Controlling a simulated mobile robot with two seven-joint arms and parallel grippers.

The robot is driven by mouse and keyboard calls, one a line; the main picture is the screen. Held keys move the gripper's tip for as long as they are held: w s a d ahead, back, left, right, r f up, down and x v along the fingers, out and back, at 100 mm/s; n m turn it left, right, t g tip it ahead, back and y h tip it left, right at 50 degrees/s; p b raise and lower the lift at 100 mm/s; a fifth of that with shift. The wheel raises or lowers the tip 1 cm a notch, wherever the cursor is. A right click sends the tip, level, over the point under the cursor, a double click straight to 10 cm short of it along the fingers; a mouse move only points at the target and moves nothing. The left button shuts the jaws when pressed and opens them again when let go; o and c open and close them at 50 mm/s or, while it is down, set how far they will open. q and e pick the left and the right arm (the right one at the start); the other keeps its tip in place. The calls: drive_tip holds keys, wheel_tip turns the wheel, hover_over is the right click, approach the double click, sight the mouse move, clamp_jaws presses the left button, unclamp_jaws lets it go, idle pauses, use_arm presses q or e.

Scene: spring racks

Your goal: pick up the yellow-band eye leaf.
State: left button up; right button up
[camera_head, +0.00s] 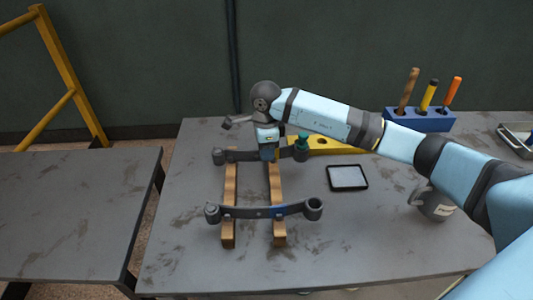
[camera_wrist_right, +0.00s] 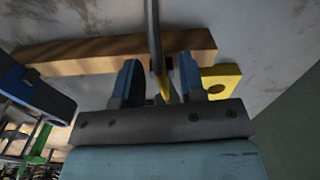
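Two dark grey leaves with an eye at each end lie across two wooden rails (camera_head: 229,190). My right gripper (camera_head: 268,157) points down at the middle of the far leaf (camera_head: 238,156), by the right-hand rail. In the right wrist view the leaf (camera_wrist_right: 153,30) runs between the two blue fingers of the gripper (camera_wrist_right: 160,77), with gaps beside it, and a yellow band (camera_wrist_right: 163,86) shows on it. The gripper looks open around the leaf. The near leaf (camera_head: 240,212) has a small blue mark. My left gripper is not in view.
A green piece (camera_head: 302,140) stands at the far leaf's right eye. Behind lies a yellow plate (camera_head: 335,146). To the right are a black-framed tablet (camera_head: 347,177), a grey mug (camera_head: 432,206) and a blue tool holder (camera_head: 420,121). The table's left front is clear.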

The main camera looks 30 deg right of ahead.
clamp_jaws()
drive_tip(key=shift+r, duration=0.1)
drive_tip(key=shift+r, duration=0.1)
